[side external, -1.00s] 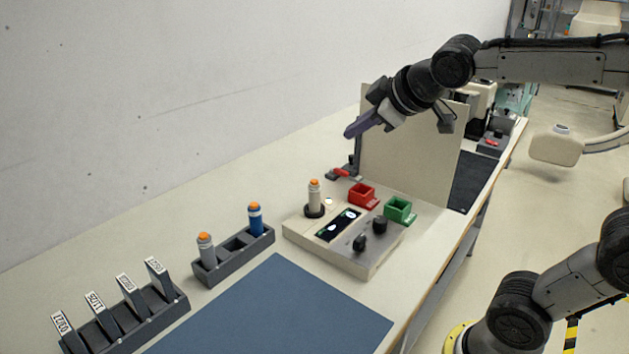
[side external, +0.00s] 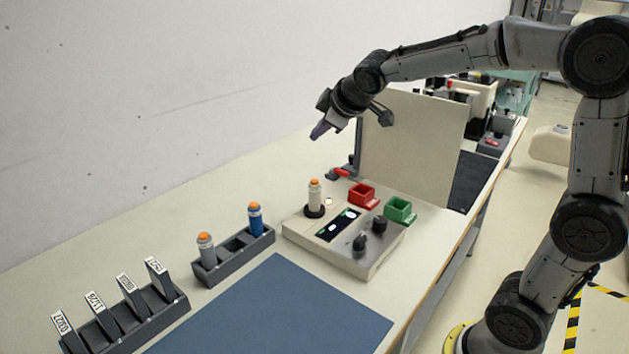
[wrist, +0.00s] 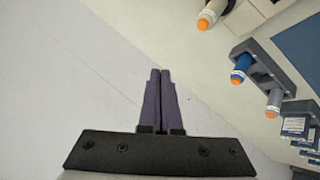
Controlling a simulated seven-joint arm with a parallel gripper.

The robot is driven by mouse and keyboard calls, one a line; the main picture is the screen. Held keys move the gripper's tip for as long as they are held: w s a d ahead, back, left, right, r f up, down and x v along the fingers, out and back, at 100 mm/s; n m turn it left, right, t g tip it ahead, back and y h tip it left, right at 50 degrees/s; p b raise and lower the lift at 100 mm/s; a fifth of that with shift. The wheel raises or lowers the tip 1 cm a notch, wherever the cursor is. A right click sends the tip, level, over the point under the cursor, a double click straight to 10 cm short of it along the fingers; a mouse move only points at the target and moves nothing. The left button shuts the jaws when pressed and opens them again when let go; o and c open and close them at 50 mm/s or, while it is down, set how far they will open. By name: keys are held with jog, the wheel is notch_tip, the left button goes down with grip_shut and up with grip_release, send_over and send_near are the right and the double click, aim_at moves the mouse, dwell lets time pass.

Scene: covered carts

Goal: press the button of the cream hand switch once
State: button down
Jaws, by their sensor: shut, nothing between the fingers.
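The cream hand switch (side external: 314,198) stands upright with an orange button on top. It sits in a dark round holder at the back left of the cream control box (side external: 352,268). It also shows in the wrist view (wrist: 213,12) at the top edge, its orange button toward the camera. My gripper (side external: 317,134) is above and behind the cream hand switch, apart from it, pointing down and left. In the wrist view its two purple fingers (wrist: 160,72) are together with nothing between them.
A grey rack (side external: 233,258) holds a grey switch (side external: 206,245) and a blue switch (side external: 255,218). An upright cream panel (side external: 412,150) is behind. The blue mat (side external: 275,315) is bare.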

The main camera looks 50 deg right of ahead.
send_over(319, 185)
jog(key=shift+w+f, duration=0.1)
jog(key=shift+f, duration=4.2)
jog(key=shift+f, duration=0.15)
jog(key=shift+f, duration=0.3)
jog(key=shift+f, duration=0.45)
jog(key=shift+r, duration=0.85)
jog(key=shift+r, duration=2.5)
